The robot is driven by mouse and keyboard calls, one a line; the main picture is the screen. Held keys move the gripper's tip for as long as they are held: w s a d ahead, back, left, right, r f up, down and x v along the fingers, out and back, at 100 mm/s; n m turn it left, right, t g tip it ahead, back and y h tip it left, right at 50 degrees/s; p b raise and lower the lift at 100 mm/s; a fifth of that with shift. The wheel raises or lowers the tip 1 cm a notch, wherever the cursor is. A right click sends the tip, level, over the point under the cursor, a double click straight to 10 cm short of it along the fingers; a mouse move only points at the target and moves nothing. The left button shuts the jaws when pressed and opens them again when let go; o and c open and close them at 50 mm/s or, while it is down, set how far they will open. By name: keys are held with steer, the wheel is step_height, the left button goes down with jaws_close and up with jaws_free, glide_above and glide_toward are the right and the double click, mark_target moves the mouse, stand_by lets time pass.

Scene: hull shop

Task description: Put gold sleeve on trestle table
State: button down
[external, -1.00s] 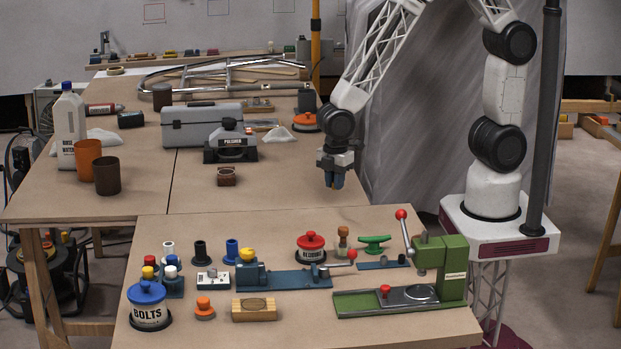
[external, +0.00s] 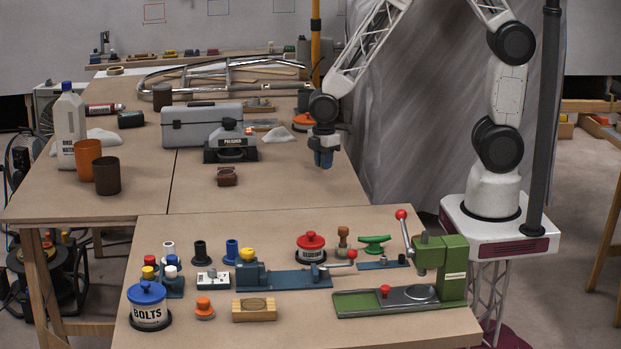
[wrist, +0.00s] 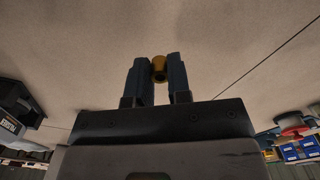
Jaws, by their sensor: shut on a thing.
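My gripper (external: 324,158) is above the right part of the rear table, pointing down. In the external view the sleeve is too hidden by the blue fingers to make out. The long wooden-topped rear table (external: 285,190), on a wooden trestle leg at the left, is below my gripper. The front table (external: 270,333) is a separate wooden top nearer the camera. How high the sleeve is above the surface is hard to tell.
The black polisher (external: 230,146) and grey toolbox (external: 201,127) stand left of my gripper. An orange-topped pot (external: 304,122) is just behind it. A small brown block (external: 227,177) lies nearer the front. The rear table is bare between this block and my gripper.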

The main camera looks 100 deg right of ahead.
steer(key=shift+d, duration=0.3)
steer(key=shift+w, duration=0.1)
stand_by(0.3)
glide_above(271, 184)
steer(key=shift+d+f, duration=0.1)
steer(key=shift+f, duration=0.65)
steer(key=shift+f, duration=0.1)
steer(key=shift+f, duration=1.65)
steer(key=shift+f, duration=0.15)
steer(key=c, duration=1.1)
jaws_free()
steer(key=shift+o, duration=0.2)
